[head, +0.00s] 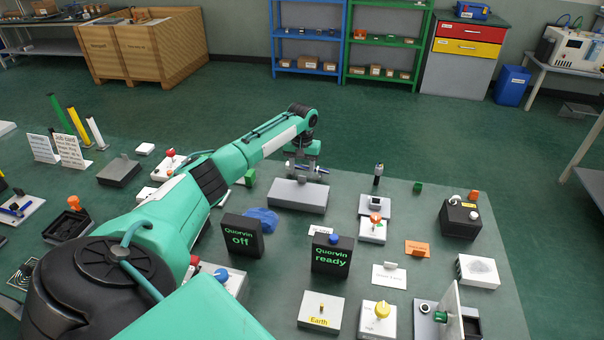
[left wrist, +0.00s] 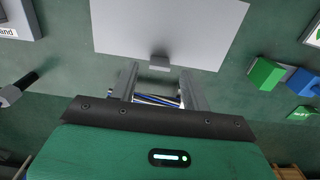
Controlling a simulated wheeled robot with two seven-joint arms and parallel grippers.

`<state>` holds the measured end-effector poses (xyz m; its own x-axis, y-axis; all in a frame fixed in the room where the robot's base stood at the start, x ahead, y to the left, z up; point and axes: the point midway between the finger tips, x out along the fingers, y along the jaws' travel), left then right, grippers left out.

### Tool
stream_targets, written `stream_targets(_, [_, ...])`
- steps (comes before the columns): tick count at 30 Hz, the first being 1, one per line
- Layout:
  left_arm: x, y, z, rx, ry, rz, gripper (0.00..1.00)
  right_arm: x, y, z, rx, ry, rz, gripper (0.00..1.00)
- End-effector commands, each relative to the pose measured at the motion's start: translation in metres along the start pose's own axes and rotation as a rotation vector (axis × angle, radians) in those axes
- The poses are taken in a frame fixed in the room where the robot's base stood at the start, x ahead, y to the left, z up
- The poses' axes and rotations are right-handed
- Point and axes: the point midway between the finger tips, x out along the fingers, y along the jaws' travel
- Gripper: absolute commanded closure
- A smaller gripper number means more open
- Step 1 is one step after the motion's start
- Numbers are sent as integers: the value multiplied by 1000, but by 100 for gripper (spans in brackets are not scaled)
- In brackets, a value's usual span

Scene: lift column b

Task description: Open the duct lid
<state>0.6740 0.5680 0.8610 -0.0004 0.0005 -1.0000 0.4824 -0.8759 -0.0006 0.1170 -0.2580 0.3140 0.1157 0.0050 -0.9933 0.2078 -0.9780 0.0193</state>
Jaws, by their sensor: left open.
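The duct lid (head: 298,193) is a light grey, flat-topped piece on the grey table in the head view. In the left wrist view the lid (left wrist: 170,25) is a pale panel with a small grey tab (left wrist: 159,62) at its near edge. My left gripper (head: 305,172) is at the lid's far edge. Its fingers (left wrist: 158,72) are apart, with the tab in line with the gap between them; I cannot tell whether they touch it. Thin blue and pale strands (left wrist: 155,100) show between the fingers. My right gripper is out of view.
Dark display boxes reading "Quorvin off" (head: 242,237) and "Quorvin ready" (head: 331,256) stand nearer. A black post (head: 378,176) stands to the right. Open floor lies beyond the table.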

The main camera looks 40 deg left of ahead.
Motion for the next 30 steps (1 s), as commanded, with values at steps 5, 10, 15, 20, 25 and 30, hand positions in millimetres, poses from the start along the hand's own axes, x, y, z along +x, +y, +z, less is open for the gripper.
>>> stream_targets(5, [20,1,0,0,-2,0,53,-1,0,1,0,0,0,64])
stream_targets(10, [26,0,0,0,-1,0,53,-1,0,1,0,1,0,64])
stream_targets(15, [26,0,0,0,0,0,53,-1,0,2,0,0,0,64])
stream_targets(20, [26,0,0,0,0,0,76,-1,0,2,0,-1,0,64])
stream_targets(25, [26,0,0,0,0,0,100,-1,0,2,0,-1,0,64])
stream_targets(30, [25,0,0,0,3,0,100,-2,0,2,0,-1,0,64])
